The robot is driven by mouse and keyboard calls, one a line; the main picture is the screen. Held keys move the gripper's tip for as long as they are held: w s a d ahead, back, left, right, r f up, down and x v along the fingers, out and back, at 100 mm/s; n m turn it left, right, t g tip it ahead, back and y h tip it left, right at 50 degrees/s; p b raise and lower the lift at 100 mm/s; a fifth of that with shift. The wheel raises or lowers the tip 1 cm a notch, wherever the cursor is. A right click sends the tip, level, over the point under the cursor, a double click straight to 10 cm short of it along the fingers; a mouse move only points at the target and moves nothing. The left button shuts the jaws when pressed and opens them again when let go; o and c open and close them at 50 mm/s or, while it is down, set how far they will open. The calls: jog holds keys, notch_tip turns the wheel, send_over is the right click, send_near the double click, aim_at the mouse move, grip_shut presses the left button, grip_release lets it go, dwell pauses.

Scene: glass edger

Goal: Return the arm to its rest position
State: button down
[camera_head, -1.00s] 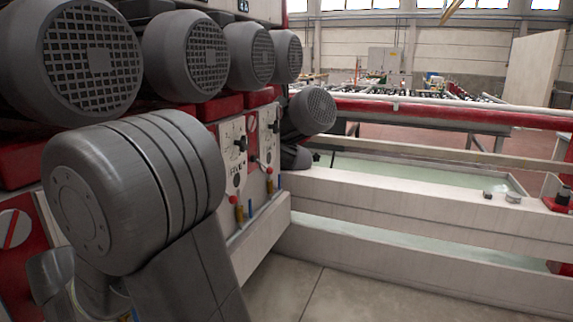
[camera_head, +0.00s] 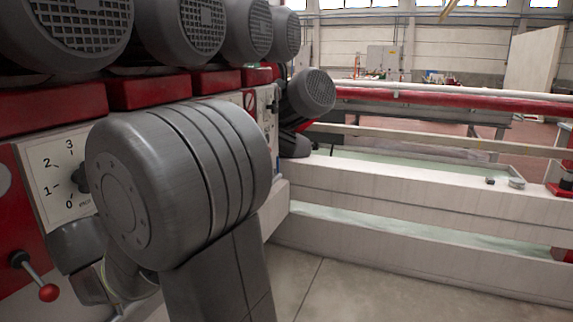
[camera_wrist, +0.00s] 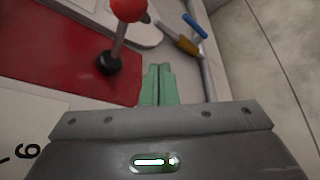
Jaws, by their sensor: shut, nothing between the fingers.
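My arm is bent in front of the machine's control side, its large grey joint filling the lower left of the head view. My gripper (camera_wrist: 158,84) shows in the wrist view as two green fingers pressed together, shut and empty. Its tips point towards the machine's red and white panel (camera_wrist: 60,50). A red-knobbed lever (camera_wrist: 127,10) on a black base lies beyond and left of the fingertips. I cannot tell the exact gap to the panel. In the head view the fingers are not seen.
A white dial plate (camera_head: 62,178) and a red-knobbed lever (camera_head: 46,291) are close to my arm at left. Grey motors (camera_head: 80,30) hang above. A blue-handled brass valve (camera_wrist: 190,42) is right of the fingers. Long white troughs (camera_head: 420,195) cross the right; grey floor (camera_head: 330,290) is clear.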

jog(key=w+f+m+t+y+b, duration=0.1)
jog(key=b, duration=0.4)
jog(key=w+f+m+t+y+b, duration=0.1)
jog(key=m+b, duration=0.1)
jog(key=b, duration=0.3)
jog(key=shift+w+a+f+m, duration=0.15)
jog(key=shift+a+f+m, duration=0.15)
jog(key=shift+f, duration=0.05)
jog(key=shift+d, duration=0.1)
